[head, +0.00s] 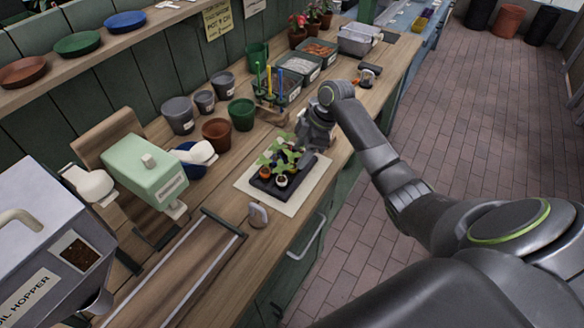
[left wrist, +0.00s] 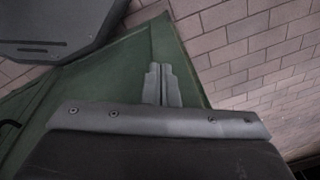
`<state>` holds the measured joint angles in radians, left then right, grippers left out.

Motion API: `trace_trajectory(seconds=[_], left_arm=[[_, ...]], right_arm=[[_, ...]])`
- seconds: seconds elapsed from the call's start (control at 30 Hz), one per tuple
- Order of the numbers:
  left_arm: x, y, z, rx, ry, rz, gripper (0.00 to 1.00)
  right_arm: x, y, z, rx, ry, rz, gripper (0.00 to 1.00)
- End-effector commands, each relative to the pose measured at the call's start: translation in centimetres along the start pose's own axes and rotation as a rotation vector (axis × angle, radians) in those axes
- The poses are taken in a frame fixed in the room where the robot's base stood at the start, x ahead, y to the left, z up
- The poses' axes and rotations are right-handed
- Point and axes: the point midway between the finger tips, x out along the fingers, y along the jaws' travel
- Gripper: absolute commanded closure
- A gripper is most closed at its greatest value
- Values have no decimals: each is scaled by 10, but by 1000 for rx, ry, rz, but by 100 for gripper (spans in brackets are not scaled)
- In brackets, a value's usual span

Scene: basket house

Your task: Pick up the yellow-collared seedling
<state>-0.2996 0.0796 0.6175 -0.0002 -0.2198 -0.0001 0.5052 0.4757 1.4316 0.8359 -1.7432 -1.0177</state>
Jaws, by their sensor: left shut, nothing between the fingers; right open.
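Several small green seedlings (head: 281,156) stand close together in a dark tray (head: 304,172) on a pale mat (head: 246,188). At the tray's near side are a pot with an orange rim (head: 265,172) and one with a white rim (head: 282,181). I cannot make out which seedling has the yellow collar; leaves and my gripper cover part of the group. My right gripper (head: 304,142) is open at the far right side of the tray, close to the seedlings; its fingertips are hard to see. My left gripper (left wrist: 161,68) is shut and empty, in the left wrist view.
Behind the tray stand a brown pot (head: 216,134), a green pot (head: 242,114), grey pots and a rack of coloured tools (head: 270,85). A light green machine (head: 146,172) is on the left. A small grey round-topped object (head: 258,214) stands near the bench's front edge.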

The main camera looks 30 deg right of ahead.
Motion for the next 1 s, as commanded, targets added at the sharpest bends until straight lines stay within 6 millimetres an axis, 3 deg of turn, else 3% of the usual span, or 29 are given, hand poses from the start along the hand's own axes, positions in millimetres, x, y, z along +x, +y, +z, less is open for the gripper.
trace_trajectory(seconds=[0.43, 0.73, 1.0], left_arm=[[-19, -2, -6, 0, 6, 0, 100], [-19, -2, -4, 0, 3, 0, 100], [-19, -2, -3, 0, 2, -1, 100]], right_arm=[[49, -1, 0, 2, 0, -3, 48], [54, -1, 1, 1, -2, 0, 48], [54, -1, 0, 1, -2, 0, 82]])
